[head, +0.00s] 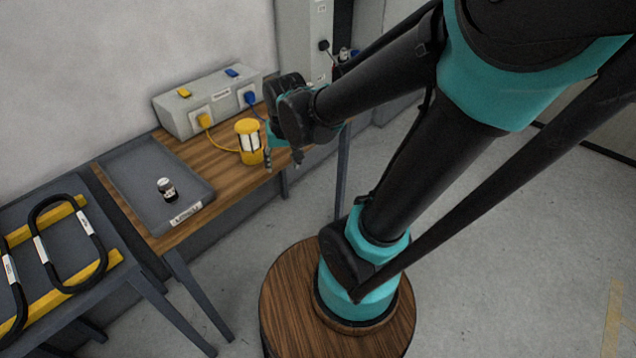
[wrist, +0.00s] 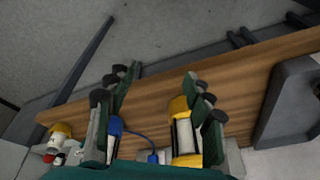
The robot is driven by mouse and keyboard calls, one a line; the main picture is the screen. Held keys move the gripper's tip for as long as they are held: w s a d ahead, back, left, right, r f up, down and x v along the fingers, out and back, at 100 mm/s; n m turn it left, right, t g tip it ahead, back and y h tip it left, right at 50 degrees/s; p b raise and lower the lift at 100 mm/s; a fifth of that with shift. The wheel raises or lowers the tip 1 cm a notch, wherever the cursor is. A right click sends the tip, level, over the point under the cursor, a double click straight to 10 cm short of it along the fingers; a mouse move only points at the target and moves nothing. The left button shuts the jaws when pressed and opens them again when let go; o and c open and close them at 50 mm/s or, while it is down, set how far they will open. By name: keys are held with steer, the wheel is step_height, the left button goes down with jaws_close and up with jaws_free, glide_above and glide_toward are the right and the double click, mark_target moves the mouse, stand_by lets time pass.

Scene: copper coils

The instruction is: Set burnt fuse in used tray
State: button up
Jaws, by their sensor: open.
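A labelled grey tray (head: 150,211) lies on the wooden bench; I cannot read its label surely. A small dark jar-like piece with a pale band (head: 167,189) stands in it. A yellow-capped white cylinder with dark bars (head: 249,142) stands on the bench right of the tray; it also shows in the wrist view (wrist: 184,132), beside the right finger. I cannot tell surely which piece is the burnt fuse. My gripper (head: 283,158) is open and just right of the yellow cylinder. In the wrist view my gripper (wrist: 158,105) has its fingers wide apart, holding nothing visible.
A grey socket box (head: 180,118) with yellow and blue plugs stands behind the cylinder, cords hanging near it. A grey rack table (head: 20,220) with black coils on yellow bars (head: 72,285) is at the left. Bare bench wood lies between tray and cylinder.

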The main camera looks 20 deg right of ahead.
steer(key=s+d+f+t, duration=0.1)
steer(key=s+d+f, duration=0.3)
steer(key=s+d, duration=0.2)
steer(key=shift+d+f+n, duration=0.35)
steer(key=shift+d+n, duration=0.05)
steer(key=shift+d, duration=0.65)
stand_by(0.6)
